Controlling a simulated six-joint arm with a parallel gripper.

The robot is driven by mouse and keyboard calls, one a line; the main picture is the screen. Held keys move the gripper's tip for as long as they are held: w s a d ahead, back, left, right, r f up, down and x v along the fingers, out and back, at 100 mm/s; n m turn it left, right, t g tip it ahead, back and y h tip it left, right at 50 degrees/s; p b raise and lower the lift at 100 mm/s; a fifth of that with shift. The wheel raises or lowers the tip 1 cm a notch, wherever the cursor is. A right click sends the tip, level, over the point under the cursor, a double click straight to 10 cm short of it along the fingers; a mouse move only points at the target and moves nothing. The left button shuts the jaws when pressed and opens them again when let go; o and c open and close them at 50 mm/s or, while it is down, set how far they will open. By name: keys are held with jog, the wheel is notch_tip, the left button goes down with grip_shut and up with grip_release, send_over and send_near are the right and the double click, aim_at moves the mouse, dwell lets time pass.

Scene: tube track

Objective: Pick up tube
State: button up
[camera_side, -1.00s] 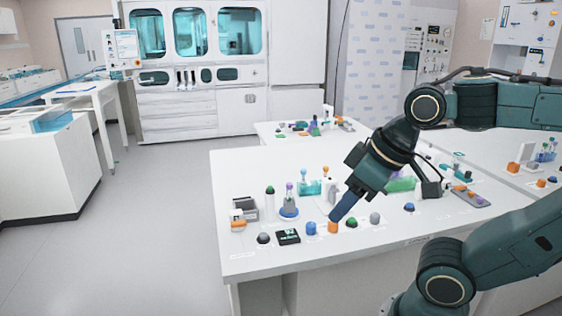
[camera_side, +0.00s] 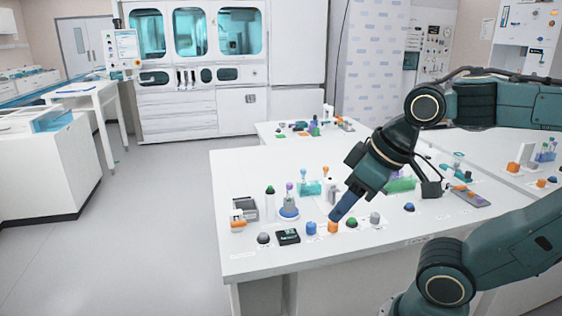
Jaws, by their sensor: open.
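My gripper (camera_side: 338,214) points down and to the left over the front part of the white table (camera_side: 300,256). Its fingers look dark blue and its tips are just above and behind an orange cylinder (camera_side: 333,227). The jaws are open, and I see no tube between them, though the gap is too small to make out. A tall pale tube with a dark green top (camera_side: 270,204) stands upright to the left. I cannot tell which tube is meant.
A blue cylinder (camera_side: 311,229) stands left of the orange one. A dark green knob (camera_side: 352,223) and a grey knob (camera_side: 375,218) stand to the right. A black box (camera_side: 288,237) and a purple-topped vessel (camera_side: 289,196) are to the left. The table's front edge is close.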

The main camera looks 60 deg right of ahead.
jog(key=shift+c, duration=0.5)
dwell(0.3)
jog(key=w+d+r+n+g, duration=0.1)
jog(key=w+d+r+n, duration=0.1)
jog(key=w+d+n, duration=0.35)
jog(key=w+d+r+n+g, duration=0.2)
jog(key=w+n, duration=0.1)
jog(key=w, duration=0.5)
jog(key=n+g, duration=0.3)
jog(key=n, duration=0.7)
send_over(289, 184)
jog(key=shift+m, duration=0.25)
notch_tip(289, 184, down, 6)
jog(key=shift+d+r, duration=0.1)
jog(key=shift+f, duration=6.9)
